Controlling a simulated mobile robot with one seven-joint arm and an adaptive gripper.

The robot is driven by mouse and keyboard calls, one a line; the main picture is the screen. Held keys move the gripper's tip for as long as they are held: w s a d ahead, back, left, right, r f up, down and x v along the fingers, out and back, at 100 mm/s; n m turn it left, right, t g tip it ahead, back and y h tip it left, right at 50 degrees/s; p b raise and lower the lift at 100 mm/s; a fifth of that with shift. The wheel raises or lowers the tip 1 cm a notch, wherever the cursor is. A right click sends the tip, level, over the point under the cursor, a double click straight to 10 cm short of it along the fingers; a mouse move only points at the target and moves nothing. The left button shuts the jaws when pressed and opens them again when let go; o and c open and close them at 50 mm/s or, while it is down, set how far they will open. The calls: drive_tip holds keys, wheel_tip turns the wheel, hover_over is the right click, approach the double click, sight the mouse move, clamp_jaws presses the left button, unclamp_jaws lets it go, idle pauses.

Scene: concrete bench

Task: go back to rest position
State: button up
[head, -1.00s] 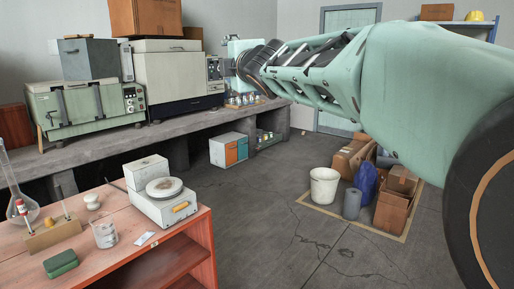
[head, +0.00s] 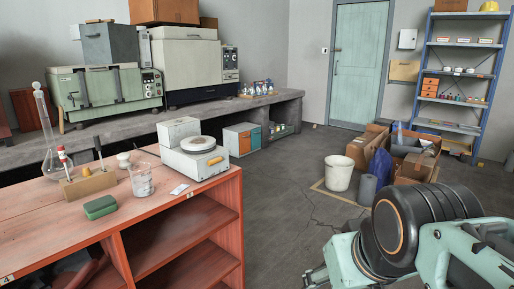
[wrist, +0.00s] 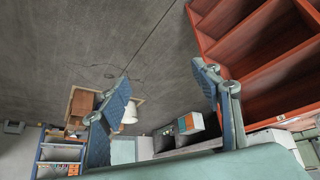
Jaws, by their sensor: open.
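My arm is folded low at the lower right of the head view, with its black joint and pale green links in front of the floor. My gripper (wrist: 163,80) shows in the wrist view with its two blue padded fingers spread wide apart and nothing between them. In the head view, part of my gripper (head: 316,277) shows at the bottom edge, over the floor and to the right of the red bench; the rest is cut off or hidden.
The red shelved bench (head: 190,222) stands at left, carrying a balance (head: 195,160), a flask (head: 55,160) and a green box (head: 100,207). A white bucket (head: 338,174) and cardboard boxes (head: 415,165) stand ahead. A blue shelf rack (head: 460,70) stands behind. Floor between is clear.

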drive_tip(key=s+f+m+g, duration=0.1)
drive_tip(key=s+f+m, duration=0.1)
drive_tip(key=s+f, duration=0.25)
wheel_tip(320, 180, up, 36)
drive_tip(key=a+p, duration=0.1)
drive_tip(key=p, duration=3.4)
drive_tip(key=shift+w+r+n, duration=0.2)
drive_tip(key=shift+w+n, duration=0.1)
drive_tip(key=shift+n, duration=0.1)
